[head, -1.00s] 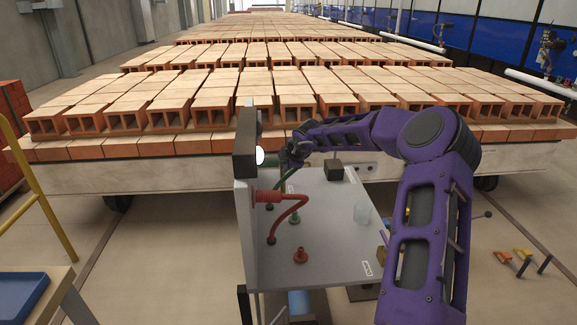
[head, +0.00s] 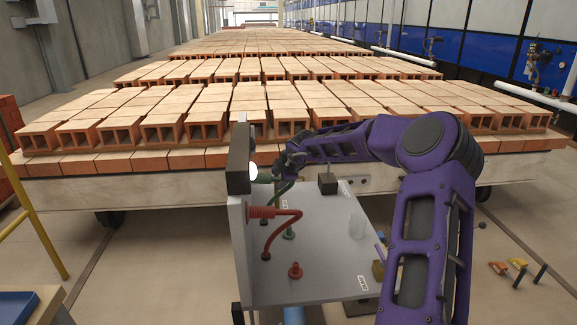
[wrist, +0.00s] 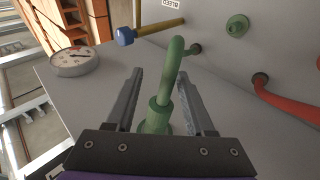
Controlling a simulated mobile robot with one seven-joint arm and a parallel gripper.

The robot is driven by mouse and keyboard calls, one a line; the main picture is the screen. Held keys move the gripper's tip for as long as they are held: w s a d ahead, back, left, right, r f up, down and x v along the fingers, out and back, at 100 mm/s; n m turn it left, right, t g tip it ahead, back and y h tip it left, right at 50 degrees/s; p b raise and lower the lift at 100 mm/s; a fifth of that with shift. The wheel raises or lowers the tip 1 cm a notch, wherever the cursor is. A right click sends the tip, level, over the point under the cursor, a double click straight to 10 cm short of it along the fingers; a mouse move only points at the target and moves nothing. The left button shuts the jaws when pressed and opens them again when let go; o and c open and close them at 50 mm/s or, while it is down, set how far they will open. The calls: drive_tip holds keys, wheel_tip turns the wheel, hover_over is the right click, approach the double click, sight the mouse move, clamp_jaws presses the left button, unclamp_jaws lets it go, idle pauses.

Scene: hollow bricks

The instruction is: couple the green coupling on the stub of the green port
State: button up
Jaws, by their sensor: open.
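The green coupling (wrist: 158,118) is between the two fingers of my gripper (wrist: 163,100) in the wrist view; the jaws are open, with a gap at each side of it. Its green hose (wrist: 172,70) arches up and back to the grey plate. In the head view, the coupling (head: 264,179) shows as a short green piece between the upright panel (head: 240,225) and my gripper (head: 284,168). It appears to reach the panel. The stub of the green port is hidden, so I cannot tell how fully the coupling sits on it.
A red coupling (head: 261,212) with a red hose is on the panel below. A green fitting (head: 289,233) and a red fitting (head: 295,270) stand on the shelf. A gauge (wrist: 75,60) and a blue-knobbed pipe (wrist: 126,37) are nearby. A black block (head: 327,183) stands behind.

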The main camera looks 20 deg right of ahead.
drive_tip(key=v, duration=1.5)
drive_tip(key=shift+p, duration=0.3)
